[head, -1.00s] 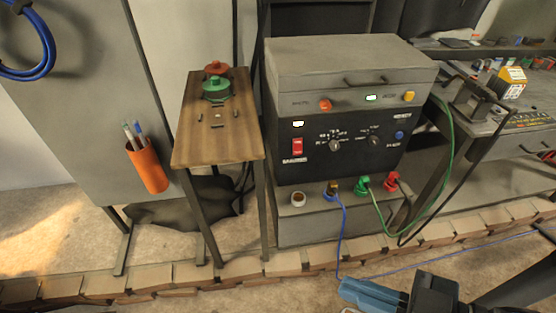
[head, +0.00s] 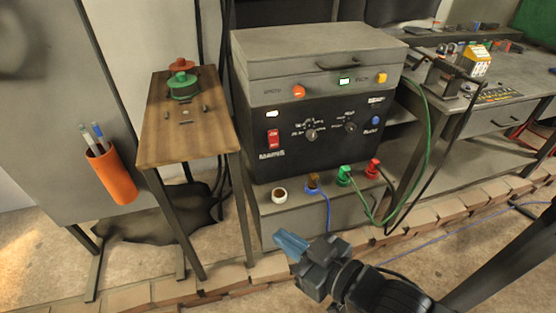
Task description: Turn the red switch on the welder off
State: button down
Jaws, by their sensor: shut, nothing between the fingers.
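The welder (head: 318,105) is a grey and black box with a hinged-looking lid, knobs and coloured buttons on its front. The red switch (head: 273,140) sits at the left of its black front panel, above a small white label. I cannot tell its on or off position for sure. My gripper (head: 284,242) has blue fingers that are shut and empty. It is below the red switch in the picture, in front of the welder's lower grey base, and apart from the switch.
Blue, green and red plugs with cables (head: 345,176) stick out of the base below the panel. A wooden stand (head: 188,135) is at the left, with an orange pen holder (head: 111,175) beyond it. A workbench (head: 500,100) is at the right. A low brick edge (head: 420,215) runs along the floor.

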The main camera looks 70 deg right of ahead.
aim_at(275, 144)
jog(key=w+d+f+m+g+h+b, duration=0.1)
jog(key=w+d+f+m+h+b, duration=0.1)
jog(key=d, duration=0.6)
jog(key=w+d+f+m+g+h+b, duration=0.1)
jog(key=w+d+f+m+h+b, duration=0.1)
jog(key=d, duration=0.6)
jog(key=w+d+f+m+g+h+b, duration=0.2)
jog(key=w+d+f+h+b, duration=0.1)
jog(key=d, duration=0.5)
jog(key=shift+w+d+f+b, duration=0.25)
jog(key=shift+w+f+b, duration=0.1)
jog(key=shift+w+f, duration=0.25)
jog(key=shift+d+f, duration=0.1)
jog(key=x, duration=1.3)
jog(key=shift+w+d+f, duration=0.1)
jog(key=shift+w+d, duration=0.15)
jog(key=shift+f, duration=0.1)
